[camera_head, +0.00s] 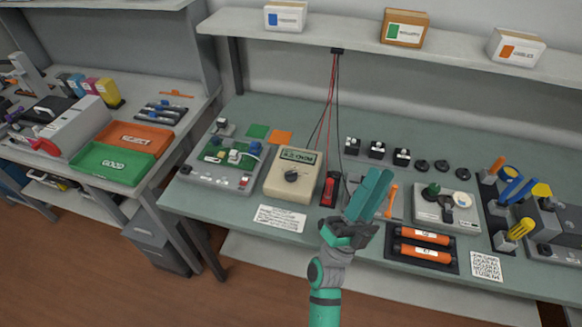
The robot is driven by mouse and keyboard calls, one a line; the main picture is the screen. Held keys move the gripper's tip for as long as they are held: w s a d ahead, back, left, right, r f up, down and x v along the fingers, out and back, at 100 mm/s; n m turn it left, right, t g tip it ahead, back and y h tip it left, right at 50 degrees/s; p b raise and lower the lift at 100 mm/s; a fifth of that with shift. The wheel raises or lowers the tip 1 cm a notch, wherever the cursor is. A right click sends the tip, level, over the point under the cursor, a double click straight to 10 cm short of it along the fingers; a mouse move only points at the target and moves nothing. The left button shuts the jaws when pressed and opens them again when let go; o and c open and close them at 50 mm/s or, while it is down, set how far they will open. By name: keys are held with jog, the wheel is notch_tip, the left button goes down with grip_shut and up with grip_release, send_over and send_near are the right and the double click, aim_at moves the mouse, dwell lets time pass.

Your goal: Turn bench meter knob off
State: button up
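The bench meter (279,189) is a beige box on the green bench, left of the middle. Its dark display (298,155) shows characters too small to read surely. The round dark knob (291,176) is on its face below the display; its pointer setting is too small to tell. My gripper (378,182) is raised over the front of the bench, to the right of the meter and apart from it. Its teal fingers point up and look close together; whether they touch is unclear. Nothing is seen held. My gripper hides part of the bench behind it.
A red and black handheld device (330,189) stands between the meter and my gripper. A grey board (215,170) with coloured parts is left of the meter. A white label (281,218) lies in front. Red and black cables (330,100) hang behind. Orange cylinders (423,236) lie right.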

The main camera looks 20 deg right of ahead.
jog(key=s+d+r+m+g+y, duration=0.15)
jog(key=d+m+g, duration=0.45)
jog(key=m+g, duration=0.65)
jog(key=s+d+r+m+g+y, duration=0.15)
jog(key=d+m+g, duration=0.45)
jog(key=m+g, duration=0.65)
jog(key=m+t+y, duration=0.5)
jog(key=t+y, duration=0.5)
jog(key=y, duration=1.2)
send_over(291, 173)
notch_tip(291, 173, down, 12)
notch_tip(291, 173, down, 10)
jog(key=shift+f, duration=0.15)
